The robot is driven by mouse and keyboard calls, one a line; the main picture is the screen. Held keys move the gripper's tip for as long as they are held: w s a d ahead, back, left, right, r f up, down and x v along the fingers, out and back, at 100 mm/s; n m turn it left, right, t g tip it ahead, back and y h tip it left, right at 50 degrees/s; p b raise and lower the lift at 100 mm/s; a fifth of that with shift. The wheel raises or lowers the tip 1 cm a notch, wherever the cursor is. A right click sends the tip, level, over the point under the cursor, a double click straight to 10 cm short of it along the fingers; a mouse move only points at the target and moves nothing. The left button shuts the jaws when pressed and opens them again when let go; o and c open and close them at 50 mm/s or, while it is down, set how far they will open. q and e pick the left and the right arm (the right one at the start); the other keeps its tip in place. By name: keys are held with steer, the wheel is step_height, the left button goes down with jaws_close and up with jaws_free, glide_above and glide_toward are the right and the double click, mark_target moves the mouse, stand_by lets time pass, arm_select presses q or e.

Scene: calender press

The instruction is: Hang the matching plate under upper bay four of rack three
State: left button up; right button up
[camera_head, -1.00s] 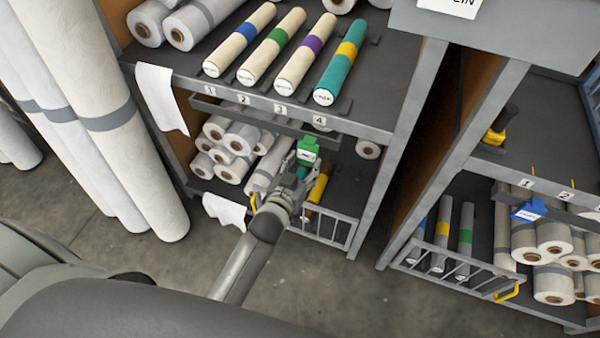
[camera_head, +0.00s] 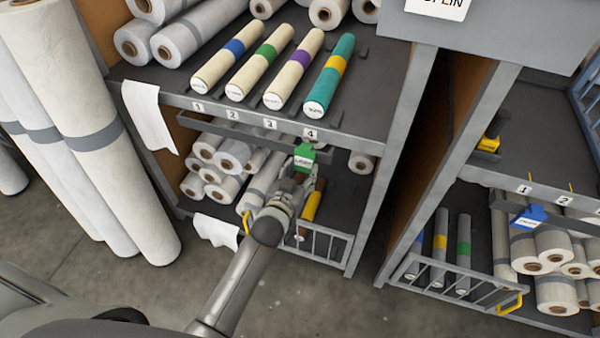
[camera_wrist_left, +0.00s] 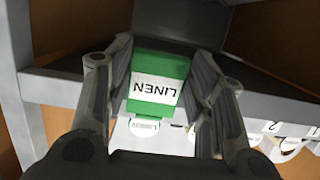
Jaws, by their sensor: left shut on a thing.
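The green plate (camera_head: 304,155) has a white label; in the left wrist view the plate (camera_wrist_left: 158,85) reads LINEN, upside down in that picture. My left gripper (camera_head: 301,176) is shut on it from below; its fingers (camera_wrist_left: 158,100) flank the plate in the wrist view. The plate is just below the number 4 tag (camera_head: 310,134) on the upper shelf edge, by the dark rail (camera_head: 240,132). Whether it touches the rail is unclear. Upper bay four holds a teal roll (camera_head: 323,90) with a yellow band. My right gripper is not in view.
Cream rolls (camera_head: 256,75) lie in bays one to three. A second rack at right carries a blue plate (camera_head: 530,215). Tall rolls (camera_head: 110,140) stand at left.

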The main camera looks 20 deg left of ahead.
arm_select(q)
steer(key=o, duration=1)
steer(key=v, duration=1.2)
steer(key=s+d+f+m+g, duration=0.1)
steer(key=s+f+g, duration=0.35)
steer(key=f, duration=0.95)
steer(key=s+f+g, duration=0.2)
steer(key=s+f, duration=0.5)
steer(key=f, duration=0.8)
steer(key=s+a+f+g, duration=0.2)
steer(key=s+f, duration=0.3)
steer(key=s, duration=0.4)
steer(key=s+a+f+g, duration=0.2)
steer(key=s+f, duration=0.4)
steer(key=s, duration=0.3)
steer(key=s+a+f+m+g, duration=0.1)
steer(key=s+a+f+g, duration=0.2)
steer(key=s+f, duration=0.3)
steer(key=shift+s+f+g+y, duration=0.1)
steer(key=shift+s+g+y, duration=0.3)
steer(key=shift+s, duration=1.35)
